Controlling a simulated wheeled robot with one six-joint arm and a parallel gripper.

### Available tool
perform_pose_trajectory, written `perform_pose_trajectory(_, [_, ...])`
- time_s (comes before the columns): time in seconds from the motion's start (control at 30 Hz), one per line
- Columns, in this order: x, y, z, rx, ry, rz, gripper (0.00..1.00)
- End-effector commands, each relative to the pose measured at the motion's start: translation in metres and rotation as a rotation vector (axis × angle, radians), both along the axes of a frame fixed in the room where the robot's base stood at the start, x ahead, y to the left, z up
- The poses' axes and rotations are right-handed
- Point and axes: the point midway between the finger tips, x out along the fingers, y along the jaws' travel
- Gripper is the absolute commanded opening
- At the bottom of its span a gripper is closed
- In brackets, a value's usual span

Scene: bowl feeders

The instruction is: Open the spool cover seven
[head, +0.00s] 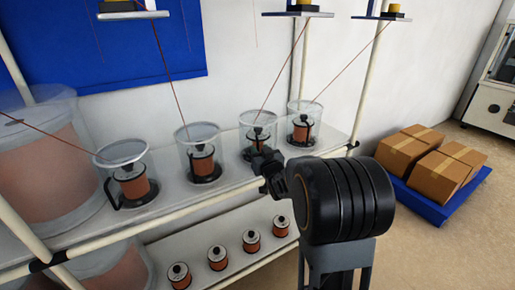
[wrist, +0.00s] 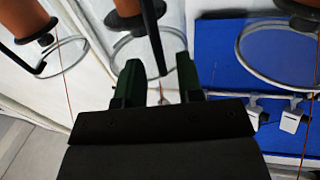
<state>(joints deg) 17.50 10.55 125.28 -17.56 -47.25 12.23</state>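Several clear cylindrical spool covers stand in a row on the upper shelf, each over a copper spool with a black base. I see no number marking cover seven. My gripper (head: 262,163) is in front of the third cover from the left (head: 258,130) and partly hides it. In the wrist view my gripper (wrist: 158,72) has its two dark green fingers apart. A black handle bar (wrist: 154,38) of a cover shows between them, beyond the tips; contact cannot be told. Its ring rim (wrist: 120,48) shows behind.
Other covers stand close by on the left (head: 198,146) and right (head: 304,122). Thin wires run up from the spools. Several bare spools (head: 217,257) sit on the lower shelf (head: 190,245). Cardboard boxes (head: 410,150) stand on a blue pallet (head: 440,205) at right.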

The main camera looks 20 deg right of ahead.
Motion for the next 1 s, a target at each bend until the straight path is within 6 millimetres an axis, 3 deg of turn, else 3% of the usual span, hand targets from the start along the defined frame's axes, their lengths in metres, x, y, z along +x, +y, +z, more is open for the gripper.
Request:
perform_pose_trajectory(0.23, [0.024, -0.002, 0.0, 0.0, 0.001, -0.001, 0.34])
perform_pose_trajectory(0.67, [0.029, -0.002, 0.0, 0.0, 0.001, 0.0, 0.33])
perform_pose_trajectory(1.0, [0.029, -0.002, 0.0, 0.0, 0.001, 0.0, 0.0])
